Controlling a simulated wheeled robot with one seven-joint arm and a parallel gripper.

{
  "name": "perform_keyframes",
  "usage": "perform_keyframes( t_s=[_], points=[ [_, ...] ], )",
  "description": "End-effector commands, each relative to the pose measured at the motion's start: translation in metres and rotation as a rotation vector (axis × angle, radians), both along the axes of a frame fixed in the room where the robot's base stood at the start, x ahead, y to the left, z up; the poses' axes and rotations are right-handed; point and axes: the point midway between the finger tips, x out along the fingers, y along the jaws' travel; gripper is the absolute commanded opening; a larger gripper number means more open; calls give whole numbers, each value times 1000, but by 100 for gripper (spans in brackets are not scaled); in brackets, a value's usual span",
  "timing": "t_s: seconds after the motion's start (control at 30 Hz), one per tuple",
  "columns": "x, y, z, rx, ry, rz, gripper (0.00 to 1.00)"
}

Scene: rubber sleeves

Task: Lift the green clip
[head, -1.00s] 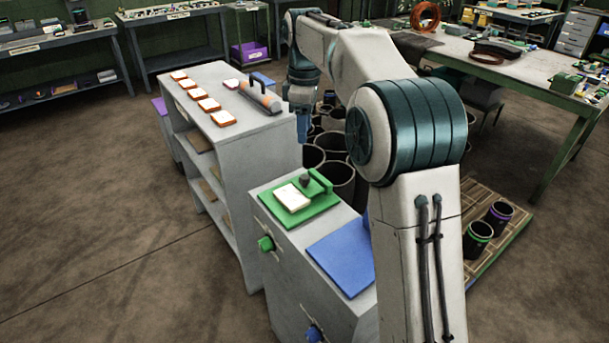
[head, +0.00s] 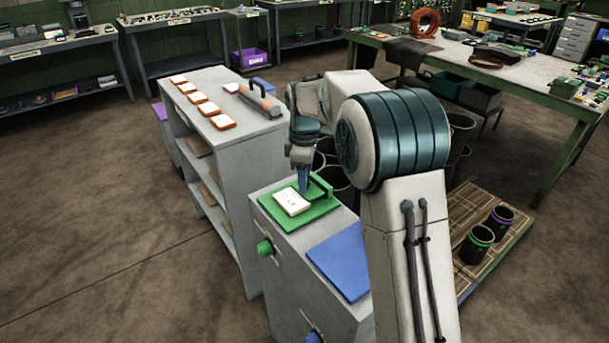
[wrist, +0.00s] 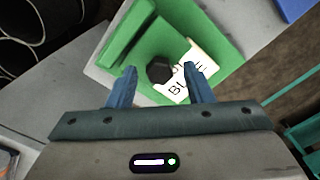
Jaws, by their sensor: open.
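The green clip (head: 322,187) stands at the back edge of a green board (head: 268,203) on a grey cabinet. A white card (head: 291,202) lies on the board. The wrist view shows the green board (wrist: 213,25), the card (wrist: 201,55) with printed letters partly readable, and the clip's dark knob (wrist: 159,71). My gripper (head: 303,189) is low over the board at the card's back edge and hides the knob in the head view. In the wrist view, my open gripper (wrist: 159,68) has one fingertip on each side of the knob. I cannot tell whether they touch it.
A blue board (head: 342,262) lies on the same cabinet (head: 290,270) in front. A grey shelf unit (head: 235,150) with several orange-edged cards on top stands to the left. Black sleeves (head: 473,243) stand on a wooden pallet at right. Open floor lies at left.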

Motion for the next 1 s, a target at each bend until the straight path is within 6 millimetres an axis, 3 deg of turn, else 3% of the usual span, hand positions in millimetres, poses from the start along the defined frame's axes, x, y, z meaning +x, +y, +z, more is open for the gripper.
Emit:
perform_keyframes(
  t_s=[0.17, 0.33, 0.73, 1.0],
  points=[
    [0, 0, 0, 0, 0, 0, 46],
    [0, 0, 0, 0, 0, 0, 2],
    [2, -3, 5, 42, 28, -3, 2],
    [7, -12, 13, 190, 129, -6, 2]
  ],
)
